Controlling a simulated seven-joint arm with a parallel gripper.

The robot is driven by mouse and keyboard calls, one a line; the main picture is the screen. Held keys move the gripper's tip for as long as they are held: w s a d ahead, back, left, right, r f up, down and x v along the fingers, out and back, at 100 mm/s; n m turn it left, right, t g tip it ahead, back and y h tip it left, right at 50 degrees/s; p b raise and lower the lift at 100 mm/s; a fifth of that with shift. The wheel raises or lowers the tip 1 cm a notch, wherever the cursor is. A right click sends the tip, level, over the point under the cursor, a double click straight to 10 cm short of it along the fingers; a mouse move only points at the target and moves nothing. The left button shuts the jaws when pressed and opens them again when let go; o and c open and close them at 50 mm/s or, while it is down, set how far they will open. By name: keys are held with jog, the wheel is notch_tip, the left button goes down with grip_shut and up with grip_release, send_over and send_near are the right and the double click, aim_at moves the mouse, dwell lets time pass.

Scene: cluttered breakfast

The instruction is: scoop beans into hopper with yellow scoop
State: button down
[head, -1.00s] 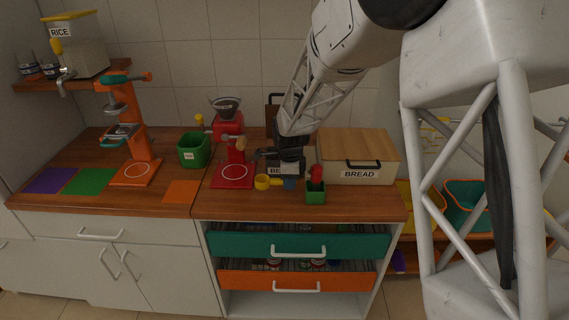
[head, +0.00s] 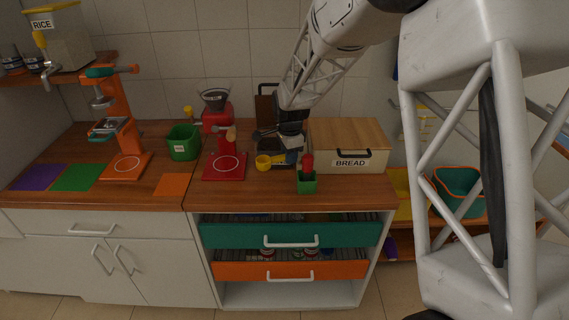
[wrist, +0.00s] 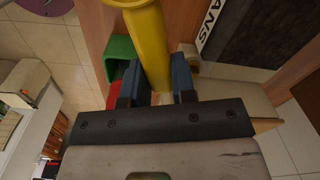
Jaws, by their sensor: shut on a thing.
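My gripper (head: 283,161) is shut on the handle of the yellow scoop (head: 263,162). In the wrist view the yellow scoop (wrist: 150,45) runs up from between the blue fingertips (wrist: 157,88), and its bowl is cut off by the frame. The bean bin (wrist: 212,20), with "ANS" of its label showing, lies to the right of the scoop there, dark inside. In the head view my gripper and the scoop are in front of the bin, partly hiding it. The hopper (head: 215,98) is a dark funnel on the red grinder (head: 217,119), left of my gripper.
A green holder (head: 306,184) with a red item stands in front right of my gripper. The bread box (head: 349,150) is to the right. A red stand (head: 225,168) is to the left, and a green bin (head: 184,142) beyond it. Two drawers (head: 290,235) below are partly open.

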jog(key=w+d+r+n, duration=1.15)
jog(key=d+n, duration=0.25)
jog(key=d, duration=0.2)
jog(key=a+f+n+y, duration=0.2)
jog(key=a+n, duration=0.7)
jog(key=a, duration=0.5)
jog(key=a+f+n+y, duration=0.2)
jog(key=a+n, duration=0.7)
jog(key=a, duration=0.6)
jog(key=shift+w, duration=0.45)
jog(key=shift+a, duration=0.1)
jog(key=d+f+y, duration=0.5)
jog(key=f, duration=0.2)
dwell(0.9)
